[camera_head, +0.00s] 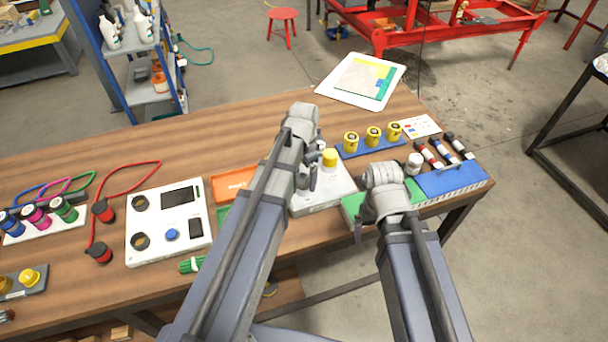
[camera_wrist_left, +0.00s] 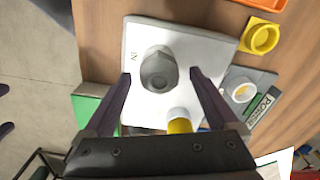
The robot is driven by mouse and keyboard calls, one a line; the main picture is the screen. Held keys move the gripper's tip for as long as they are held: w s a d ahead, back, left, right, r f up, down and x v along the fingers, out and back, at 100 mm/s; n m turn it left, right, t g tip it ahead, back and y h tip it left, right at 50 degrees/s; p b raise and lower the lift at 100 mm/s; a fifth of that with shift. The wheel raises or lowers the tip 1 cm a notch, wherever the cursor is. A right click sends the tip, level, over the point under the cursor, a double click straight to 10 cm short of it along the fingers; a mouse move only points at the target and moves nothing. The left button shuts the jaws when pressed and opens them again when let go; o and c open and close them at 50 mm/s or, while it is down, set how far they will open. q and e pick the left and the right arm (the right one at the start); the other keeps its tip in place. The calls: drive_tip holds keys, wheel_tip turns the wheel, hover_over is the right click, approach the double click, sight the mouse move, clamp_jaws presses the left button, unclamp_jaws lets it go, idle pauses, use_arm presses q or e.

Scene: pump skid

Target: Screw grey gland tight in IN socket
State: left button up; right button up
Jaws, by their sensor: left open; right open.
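The grey gland (camera_wrist_left: 158,70) sits at the socket by the IN mark on a white box (camera_wrist_left: 205,38). It looks upright in the left wrist view; how deep it is seated cannot be seen. My left gripper (camera_wrist_left: 160,75) is open, with one finger on each side of the gland and visible gaps. In the head view the white box (camera_head: 320,197) is partly behind my left gripper (camera_head: 308,178), and the gland cannot be made out. My right gripper (camera_head: 360,225) is mostly hidden by its own arm, over the green block (camera_head: 350,208).
A yellow-capped fitting (camera_wrist_left: 178,122) stands on the box close to the left gripper's fingers. A yellow square part (camera_wrist_left: 262,36) and a grey POWER plate (camera_wrist_left: 250,95) lie beside it. A blue rack of yellow parts (camera_head: 372,145) stands behind. A white panel (camera_head: 168,222) lies left.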

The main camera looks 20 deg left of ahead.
use_arm(q)
drive_tip(key=shift+n, duration=1.1)
drive_tip(key=n, duration=0.4)
drive_tip(key=shift+n, duration=0.3)
drive_tip(key=c, duration=1.4)
drive_tip(key=m, duration=0.4)
drive_tip(key=shift+m, duration=0.3)
drive_tip(key=m, duration=0.4)
drive_tip(key=shift+m, duration=0.3)
